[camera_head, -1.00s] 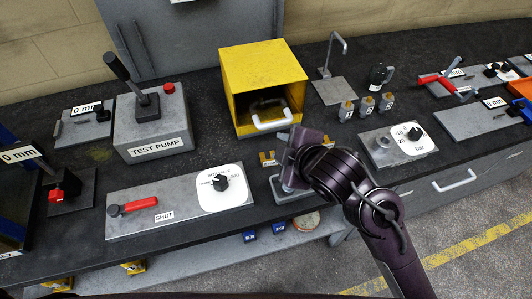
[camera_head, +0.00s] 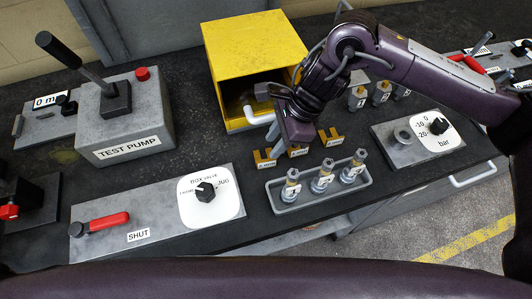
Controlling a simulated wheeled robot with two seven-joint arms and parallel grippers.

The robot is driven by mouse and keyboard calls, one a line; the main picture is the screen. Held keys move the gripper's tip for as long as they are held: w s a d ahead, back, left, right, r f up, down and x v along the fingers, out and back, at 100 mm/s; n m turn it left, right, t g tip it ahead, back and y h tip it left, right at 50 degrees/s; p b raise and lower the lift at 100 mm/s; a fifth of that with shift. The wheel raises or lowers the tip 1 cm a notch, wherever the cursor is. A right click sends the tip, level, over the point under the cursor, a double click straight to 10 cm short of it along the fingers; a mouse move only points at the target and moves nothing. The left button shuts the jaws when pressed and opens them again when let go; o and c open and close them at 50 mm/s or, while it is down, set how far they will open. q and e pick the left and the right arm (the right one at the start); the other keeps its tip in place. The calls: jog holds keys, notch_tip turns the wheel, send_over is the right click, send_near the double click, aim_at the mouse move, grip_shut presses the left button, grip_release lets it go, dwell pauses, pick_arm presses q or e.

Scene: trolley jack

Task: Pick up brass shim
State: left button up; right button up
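Several small brass-yellow notched pieces with labels, which look like the shims, stand in a row on the bench in front of the yellow box: a left one (camera_head: 264,160), a middle one (camera_head: 298,151) and a right one (camera_head: 331,137). My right gripper (camera_head: 283,112) hangs just above and behind the middle piece, in front of the box opening. It partly overlaps that piece in the view, and contact cannot be judged. Its jaw gap is unclear, and no held object shows. My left gripper is out of view.
The yellow box (camera_head: 250,50) with its white handle (camera_head: 259,117) is close behind my gripper. A grey tray (camera_head: 287,208) with three brass-topped fittings lies in front. The test pump (camera_head: 125,128), valve panel (camera_head: 150,235) and gauge block (camera_head: 405,150) flank it.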

aim_at(265, 161)
jog(key=shift+s+a+f+h+p, duration=0.15)
jog(key=shift+f+p, duration=0.2)
jog(key=shift+f, duration=0.2)
jog(key=shift+s+d+f+h+p, duration=0.15)
jog(key=shift+f+p, duration=0.2)
jog(key=shift+f, duration=0.2)
jog(key=p+x, duration=0.1)
jog(key=x, duration=0.2)
jog(key=p+x, duration=0.1)
jog(key=shift+w+a+f+p, duration=0.15)
jog(key=shift+w+f+p, duration=0.15)
jog(key=shift+a+f, duration=0.1)
jog(key=shift+f, duration=0.25)
grip_shut()
